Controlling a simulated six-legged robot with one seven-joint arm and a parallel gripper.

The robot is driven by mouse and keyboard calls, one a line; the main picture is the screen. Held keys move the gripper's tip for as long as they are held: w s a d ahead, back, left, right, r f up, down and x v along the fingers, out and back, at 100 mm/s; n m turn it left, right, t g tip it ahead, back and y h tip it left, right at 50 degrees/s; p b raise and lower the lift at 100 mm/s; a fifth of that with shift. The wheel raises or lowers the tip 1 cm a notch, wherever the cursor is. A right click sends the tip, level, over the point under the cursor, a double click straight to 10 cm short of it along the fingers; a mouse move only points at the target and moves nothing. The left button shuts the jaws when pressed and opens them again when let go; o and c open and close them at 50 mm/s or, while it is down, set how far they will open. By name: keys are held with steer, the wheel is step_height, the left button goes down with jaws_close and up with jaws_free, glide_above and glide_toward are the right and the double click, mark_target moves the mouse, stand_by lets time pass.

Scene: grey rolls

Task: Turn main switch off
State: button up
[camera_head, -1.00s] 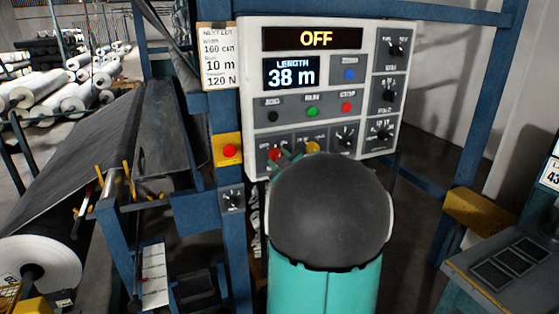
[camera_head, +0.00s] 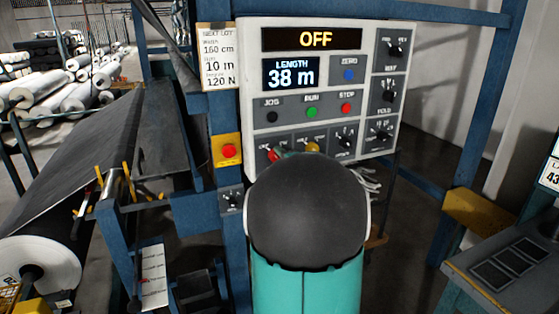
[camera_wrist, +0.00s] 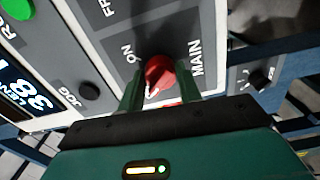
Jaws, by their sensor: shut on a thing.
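The red main switch knob (camera_wrist: 158,72) sits on the panel beside the word MAIN, with ON printed on its other side, in the wrist view. My gripper (camera_wrist: 159,83) is shut on the knob, one green finger on each side. In the head view, a bit of the red knob (camera_head: 274,155) shows at the panel's lower left, and my arm's dark rounded link hides most of the gripper. The panel's top display (camera_head: 316,39) reads OFF. The knob's exact angle is hard to tell.
The panel (camera_head: 255,80) also has jog, run and stop buttons, a yellow knob (camera_head: 312,147) right of the main switch, and several black dials. A yellow box with a red button (camera_head: 228,151) is at its left. A blue post (camera_head: 235,250) stands below.

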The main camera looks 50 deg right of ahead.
steer(key=shift+n, duration=0.5)
steer(key=o, duration=1)
steer(key=shift+s, duration=0.1)
steer(key=v, duration=1.3)
steer(key=shift+s+a, duration=0.2)
steer(key=shift+s, duration=0.05)
steer(key=shift+w, duration=0.1)
